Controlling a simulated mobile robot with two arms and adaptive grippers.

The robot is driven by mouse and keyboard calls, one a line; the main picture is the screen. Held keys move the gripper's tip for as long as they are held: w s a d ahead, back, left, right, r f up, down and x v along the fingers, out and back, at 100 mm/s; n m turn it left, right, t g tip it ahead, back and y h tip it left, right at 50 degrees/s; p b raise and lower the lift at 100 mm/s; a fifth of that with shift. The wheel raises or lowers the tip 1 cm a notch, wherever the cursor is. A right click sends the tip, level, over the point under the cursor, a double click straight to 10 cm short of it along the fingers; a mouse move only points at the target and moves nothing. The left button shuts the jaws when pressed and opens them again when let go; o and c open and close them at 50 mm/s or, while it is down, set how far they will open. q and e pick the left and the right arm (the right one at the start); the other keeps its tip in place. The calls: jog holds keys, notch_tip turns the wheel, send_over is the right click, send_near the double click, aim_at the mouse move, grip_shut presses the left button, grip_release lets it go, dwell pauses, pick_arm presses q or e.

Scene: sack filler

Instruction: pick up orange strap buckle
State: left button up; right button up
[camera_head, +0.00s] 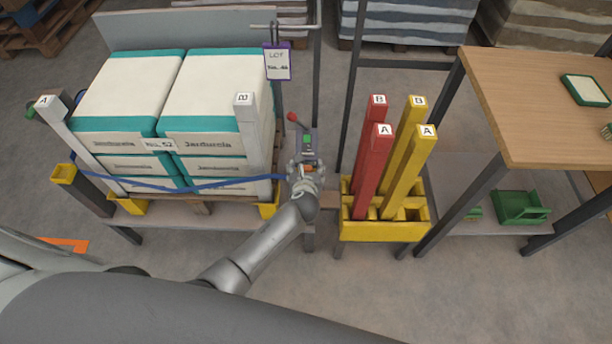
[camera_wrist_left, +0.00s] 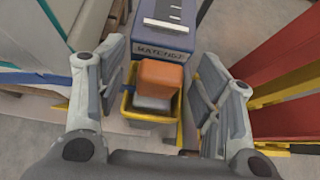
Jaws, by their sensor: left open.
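The orange strap buckle (camera_wrist_left: 160,79) shows in the left wrist view as an orange block on top of a grey piece. It sits in a small yellow holder (camera_wrist_left: 128,108) in front of a grey box with a lettered label. My left gripper (camera_wrist_left: 158,105) is open, with one finger on each side of the buckle and gaps between. In the head view my left gripper (camera_head: 304,178) is over the buckle's spot and hides most of it; only a bit of orange shows. My right gripper is not in view.
A yellow rack (camera_head: 385,231) with red and yellow posts stands close to the right. White and teal sacks (camera_head: 205,135) are stacked on a pallet at left, with a blue strap (camera_head: 190,188) across them. A wooden table (camera_head: 520,110) is at far right.

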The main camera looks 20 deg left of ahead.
pick_arm(q)
jog(key=shift+w+a+f, duration=0.15)
jog(key=shift+w+f, duration=0.25)
jog(key=shift+w, duration=0.15)
jog(key=shift+c, duration=0.2)
jog(key=c, duration=1.1)
jog(key=shift+r, duration=0.15)
jog(key=shift+c, duration=0.2)
